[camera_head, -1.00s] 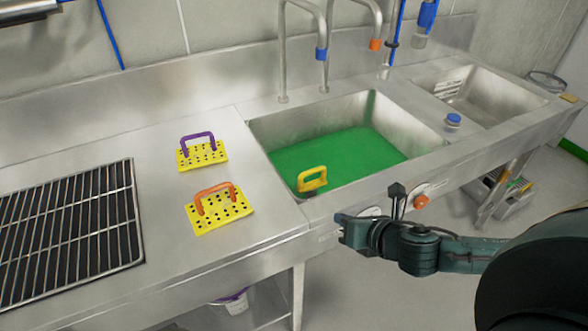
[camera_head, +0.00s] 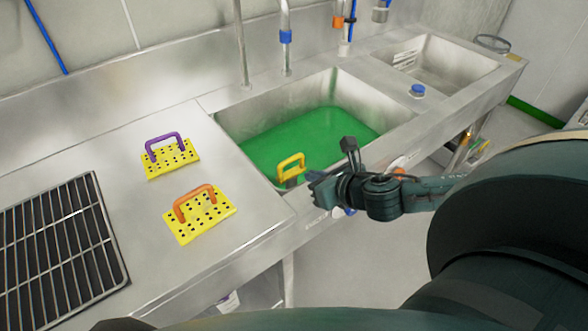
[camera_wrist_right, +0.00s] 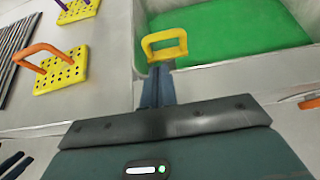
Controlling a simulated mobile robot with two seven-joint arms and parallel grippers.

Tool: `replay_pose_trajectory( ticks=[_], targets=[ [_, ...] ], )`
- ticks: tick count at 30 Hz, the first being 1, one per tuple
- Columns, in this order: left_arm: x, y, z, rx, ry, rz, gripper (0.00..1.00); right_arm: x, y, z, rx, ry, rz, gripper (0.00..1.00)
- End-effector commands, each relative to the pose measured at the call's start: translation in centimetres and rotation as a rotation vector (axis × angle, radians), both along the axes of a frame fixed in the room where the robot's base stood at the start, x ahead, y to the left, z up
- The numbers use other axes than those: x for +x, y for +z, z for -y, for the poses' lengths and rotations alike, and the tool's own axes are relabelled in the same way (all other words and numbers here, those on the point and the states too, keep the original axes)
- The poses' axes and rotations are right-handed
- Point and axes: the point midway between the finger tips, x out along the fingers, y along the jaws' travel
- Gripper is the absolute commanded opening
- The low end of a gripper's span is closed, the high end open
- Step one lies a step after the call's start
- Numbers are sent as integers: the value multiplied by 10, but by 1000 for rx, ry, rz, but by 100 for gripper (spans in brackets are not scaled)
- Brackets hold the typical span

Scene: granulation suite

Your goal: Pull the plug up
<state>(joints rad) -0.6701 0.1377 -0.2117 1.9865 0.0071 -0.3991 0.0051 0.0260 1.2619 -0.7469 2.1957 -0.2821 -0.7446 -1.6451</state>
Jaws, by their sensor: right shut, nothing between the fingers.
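The plug's yellow loop handle (camera_head: 291,158) stands up out of the green liquid (camera_head: 315,135) at the near left corner of the larger sink. The plug's base is hidden. My right gripper (camera_head: 312,183) is just right of the handle at the sink's front edge, shut and empty. In the right wrist view the yellow handle (camera_wrist_right: 165,36) shows just beyond the closed fingertips (camera_wrist_right: 157,75). I cannot tell whether they touch it. My left gripper is not in view.
Two yellow perforated plates, one with a purple handle (camera_head: 165,138) and one with an orange handle (camera_head: 194,190), lie on the steel counter left of the sink. A black grate (camera_head: 62,245) is further left. Taps (camera_head: 285,45) stand behind the sink. A blue-capped item (camera_head: 418,90) sits between the sinks.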

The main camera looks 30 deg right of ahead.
Motion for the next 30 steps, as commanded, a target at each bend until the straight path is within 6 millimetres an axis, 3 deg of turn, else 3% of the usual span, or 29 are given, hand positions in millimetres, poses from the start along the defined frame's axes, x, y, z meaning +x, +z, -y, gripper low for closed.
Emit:
replay_pose_trajectory(
  ticks=[9,15,30],
  targets=[
    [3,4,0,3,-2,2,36,51,-28,-5,4,-3,2,0],
    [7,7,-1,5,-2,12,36,70,-41,-6,2,-1,0,0],
    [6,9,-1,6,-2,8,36,76,-38,-6,1,1,1,0]
  ],
)
